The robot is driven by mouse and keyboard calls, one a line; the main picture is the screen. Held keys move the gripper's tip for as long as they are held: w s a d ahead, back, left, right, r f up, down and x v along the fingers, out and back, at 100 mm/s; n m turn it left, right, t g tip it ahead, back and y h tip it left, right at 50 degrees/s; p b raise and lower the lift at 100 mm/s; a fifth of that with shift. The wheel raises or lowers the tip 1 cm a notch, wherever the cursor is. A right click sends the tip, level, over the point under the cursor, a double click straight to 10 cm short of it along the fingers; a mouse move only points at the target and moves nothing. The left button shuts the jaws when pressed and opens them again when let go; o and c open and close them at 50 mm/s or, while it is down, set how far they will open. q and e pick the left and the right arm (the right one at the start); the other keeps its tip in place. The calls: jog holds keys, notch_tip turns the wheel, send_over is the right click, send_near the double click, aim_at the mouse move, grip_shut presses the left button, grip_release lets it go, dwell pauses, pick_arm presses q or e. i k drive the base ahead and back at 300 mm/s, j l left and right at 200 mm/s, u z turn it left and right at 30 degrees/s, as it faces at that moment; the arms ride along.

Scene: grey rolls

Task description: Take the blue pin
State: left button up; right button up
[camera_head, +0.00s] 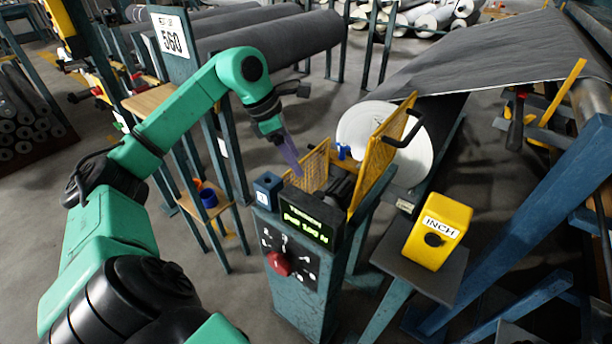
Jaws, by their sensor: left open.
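A small bright blue pin-like piece (343,152) stands by the yellow mesh guards, in front of the white round end of a large roll. I take it for the blue pin; its lower part is hard to make out. My left gripper (296,170) points down from the left, above the left mesh guard and to the left of the blue piece, apart from it. Its jaws are open, and I see nothing between them. My right gripper is out of view.
The teal console (300,290) bears a green-lettered display, a red knob (278,263) and a dark blue block (267,190). A yellow INCH box (438,231) stands to its right. A raised yellow guard (384,152) with a black handle stands right of the blue piece.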

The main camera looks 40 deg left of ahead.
aim_at(343, 147)
jog(key=k, duration=1)
